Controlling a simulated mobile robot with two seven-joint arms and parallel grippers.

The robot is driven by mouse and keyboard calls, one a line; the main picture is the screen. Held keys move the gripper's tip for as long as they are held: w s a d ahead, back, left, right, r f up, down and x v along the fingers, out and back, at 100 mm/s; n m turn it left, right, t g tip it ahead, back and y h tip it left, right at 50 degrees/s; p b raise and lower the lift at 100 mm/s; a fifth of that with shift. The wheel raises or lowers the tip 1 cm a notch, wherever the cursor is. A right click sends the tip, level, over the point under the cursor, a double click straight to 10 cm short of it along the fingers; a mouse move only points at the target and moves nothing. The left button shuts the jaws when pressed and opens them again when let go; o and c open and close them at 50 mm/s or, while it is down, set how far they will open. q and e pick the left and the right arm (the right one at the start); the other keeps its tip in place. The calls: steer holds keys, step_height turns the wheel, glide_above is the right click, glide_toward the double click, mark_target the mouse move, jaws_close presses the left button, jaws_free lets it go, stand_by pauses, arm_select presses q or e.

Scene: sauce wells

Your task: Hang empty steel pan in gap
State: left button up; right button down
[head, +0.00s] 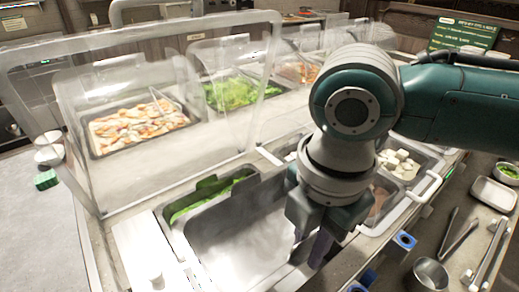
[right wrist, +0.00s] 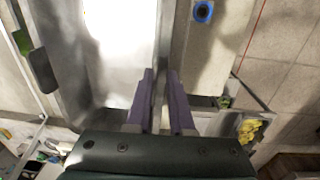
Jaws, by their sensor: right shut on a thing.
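The empty steel pan (head: 240,245) is at the front of the serving counter, beside a narrow pan of green food (head: 205,197). Its bare, shiny inside also shows in the right wrist view (right wrist: 120,45). My right gripper (head: 314,250) points down at the pan's right side and is shut on its rim. In the right wrist view the two purple fingers (right wrist: 160,95) stand on either side of this thin rim. The gap's edges are mostly hidden under the pan and my arm, so I cannot tell whether the pan rests in it. My left gripper is not in view.
A clear guard (head: 150,120) stands behind the wells. Pans of white cubes (head: 398,163) and other food lie to the right, partly behind my arm. A steel cup (head: 430,274) and tongs (head: 459,236) lie on the right-hand surface. A blue-edged fitting (head: 404,240) is on the counter front.

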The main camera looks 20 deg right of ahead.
mark_target(299, 290)
steer(key=shift+w+f, duration=0.1)
steer(key=shift+w, duration=0.15)
steer(key=shift+f, duration=0.1)
steer(key=shift+s+f+b, duration=0.15)
steer(key=shift+f+b, duration=0.3)
steer(key=shift+b, duration=0.25)
step_height(299, 290, down, 3)
steer(key=b, duration=0.3)
steer(key=shift+f+b, duration=0.1)
steer(key=shift+b, duration=0.2)
steer(key=shift+f+b, duration=2)
steer(key=shift+f, duration=1.2)
steer(key=shift+d+f, duration=0.1)
steer(key=shift+f, duration=0.15)
